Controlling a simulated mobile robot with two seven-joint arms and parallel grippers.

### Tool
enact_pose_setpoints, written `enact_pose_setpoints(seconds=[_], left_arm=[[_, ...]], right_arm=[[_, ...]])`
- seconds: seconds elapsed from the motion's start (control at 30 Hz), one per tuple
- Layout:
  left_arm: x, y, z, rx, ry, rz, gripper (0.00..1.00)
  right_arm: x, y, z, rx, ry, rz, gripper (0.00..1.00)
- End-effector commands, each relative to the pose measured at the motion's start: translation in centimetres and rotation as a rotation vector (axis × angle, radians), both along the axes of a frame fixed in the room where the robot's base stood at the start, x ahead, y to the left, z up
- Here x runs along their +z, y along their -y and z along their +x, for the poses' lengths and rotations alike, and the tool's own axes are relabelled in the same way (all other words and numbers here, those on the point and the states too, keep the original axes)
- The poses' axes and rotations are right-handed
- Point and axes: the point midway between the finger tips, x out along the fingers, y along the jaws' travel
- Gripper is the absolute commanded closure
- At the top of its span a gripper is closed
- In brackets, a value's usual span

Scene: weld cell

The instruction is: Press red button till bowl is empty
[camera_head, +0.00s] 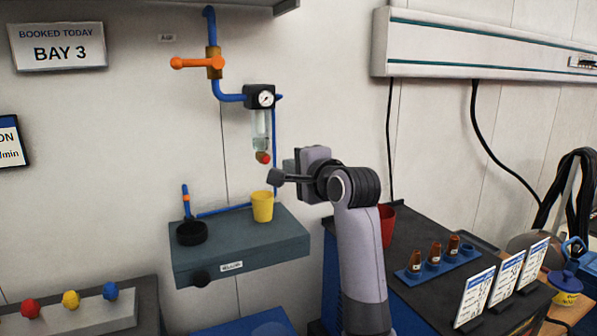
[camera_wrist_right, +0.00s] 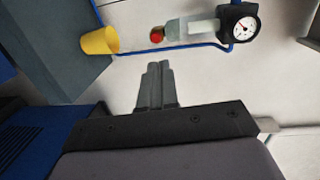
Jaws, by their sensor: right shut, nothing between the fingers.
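The clear bowl (camera_head: 261,124) hangs under the gauge on the wall. The red button (camera_head: 263,158) is at its lower end. In the right wrist view, the bowl (camera_wrist_right: 190,30) has a darker part next to the red button (camera_wrist_right: 157,34); I cannot tell how much liquid it holds. My right gripper (camera_head: 275,176) is shut and empty, its tips just below and right of the button in the head view. In the wrist view the right fingertips (camera_wrist_right: 158,66) are apart from the button. My left gripper is not in view.
A yellow cup (camera_head: 262,206) stands on the grey shelf (camera_head: 240,245) below the bowl. An orange-handled valve (camera_head: 197,63) is above on blue pipe. A red cup (camera_head: 387,225) and upright cards (camera_head: 474,296) stand on the right bench. Red, yellow and blue knobs are lower left.

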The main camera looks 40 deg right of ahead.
Motion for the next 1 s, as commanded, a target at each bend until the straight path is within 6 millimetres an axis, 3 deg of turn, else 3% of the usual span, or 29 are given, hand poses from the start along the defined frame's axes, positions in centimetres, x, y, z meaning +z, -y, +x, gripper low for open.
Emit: enact_pose_setpoints(seconds=[0.3,1.0], left_arm=[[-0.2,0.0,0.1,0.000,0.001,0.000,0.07],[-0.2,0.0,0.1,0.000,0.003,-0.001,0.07]], right_arm=[[0.3,-0.3,-2.1,0.000,0.001,0.001,1.00],[0.3,-0.3,-2.1,0.000,0.001,0.001,1.00]])
